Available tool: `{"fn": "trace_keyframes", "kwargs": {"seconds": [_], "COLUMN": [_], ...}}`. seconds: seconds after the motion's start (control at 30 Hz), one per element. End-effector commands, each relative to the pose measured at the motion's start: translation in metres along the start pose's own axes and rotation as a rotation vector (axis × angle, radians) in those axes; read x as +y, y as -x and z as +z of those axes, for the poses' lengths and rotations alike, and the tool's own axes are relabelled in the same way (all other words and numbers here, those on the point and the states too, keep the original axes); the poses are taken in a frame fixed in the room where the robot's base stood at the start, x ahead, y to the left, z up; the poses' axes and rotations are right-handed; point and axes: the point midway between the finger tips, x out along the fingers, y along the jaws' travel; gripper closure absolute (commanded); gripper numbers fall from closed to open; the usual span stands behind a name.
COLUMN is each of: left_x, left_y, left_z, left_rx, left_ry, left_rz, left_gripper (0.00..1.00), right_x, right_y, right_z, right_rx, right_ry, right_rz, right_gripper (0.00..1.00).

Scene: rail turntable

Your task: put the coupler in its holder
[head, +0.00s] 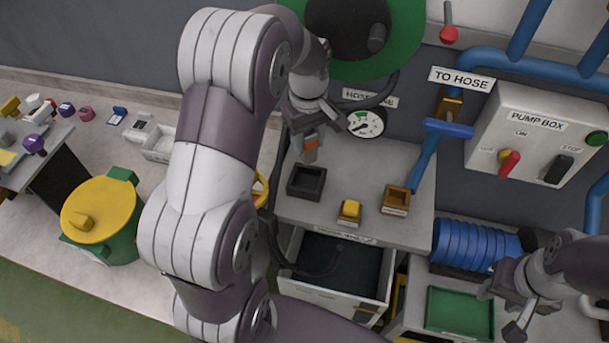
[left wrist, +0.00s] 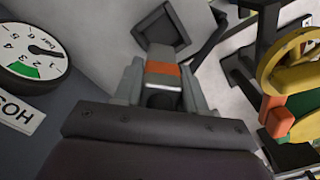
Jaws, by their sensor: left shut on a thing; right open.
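My left gripper (head: 309,140) is shut on the coupler (head: 311,147), a small grey piece with an orange band. The left wrist view shows the coupler (left wrist: 163,70) between the two grey fingers (left wrist: 162,88). An open black square holder (head: 306,181) stands on the grey bench below the gripper. In the left wrist view the holder (left wrist: 161,32) lies just beyond the coupler's tip, apparently apart from it. My right gripper (head: 517,301) is open at the lower right, near the green tray.
A yellow button (head: 349,211) and a brown square box (head: 396,200) stand right of the holder. A gauge (head: 366,124) and a blue-handled valve (head: 446,128) are behind. An open drawer (head: 332,268) is below. A green tray (head: 460,313) and blue coil (head: 474,246) are at right.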

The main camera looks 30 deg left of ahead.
Motion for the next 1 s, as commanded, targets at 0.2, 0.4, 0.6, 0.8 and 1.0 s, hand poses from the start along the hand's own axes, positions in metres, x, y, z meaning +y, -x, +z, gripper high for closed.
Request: {"fn": "trace_keyframes", "kwargs": {"seconds": [0.2, 0.4, 0.6, 0.8, 1.0], "left_x": [-0.003, -0.003, -0.002, -0.002, -0.002], "left_y": [-0.046, -0.082, -0.098, -0.099, -0.101], "left_z": [-0.001, 0.0, -0.001, -0.001, -0.001], "left_rx": [-0.004, -0.005, 0.0, -0.001, -0.001], "left_ry": [0.009, 0.008, 0.007, 0.007, 0.007], "left_rz": [-0.004, -0.005, 0.0, -0.001, -0.001], "left_gripper": [0.98, 0.98, 0.98, 0.98, 0.34], "right_x": [0.0, 0.0, 0.0, 0.0, 0.0], "right_y": [0.009, 0.015, 0.016, 0.015, 0.014], "right_z": [-0.001, -0.002, -0.002, -0.002, -0.002], "right_rx": [0.0, 0.0, 0.0, 0.0, 0.0], "right_ry": [0.0, 0.0, 0.0, 0.0, 0.0], "right_rz": [0.0, 0.0, 0.0, 0.0, 0.0], "right_gripper": [0.57, 0.57, 0.57, 0.57, 0.57]}}
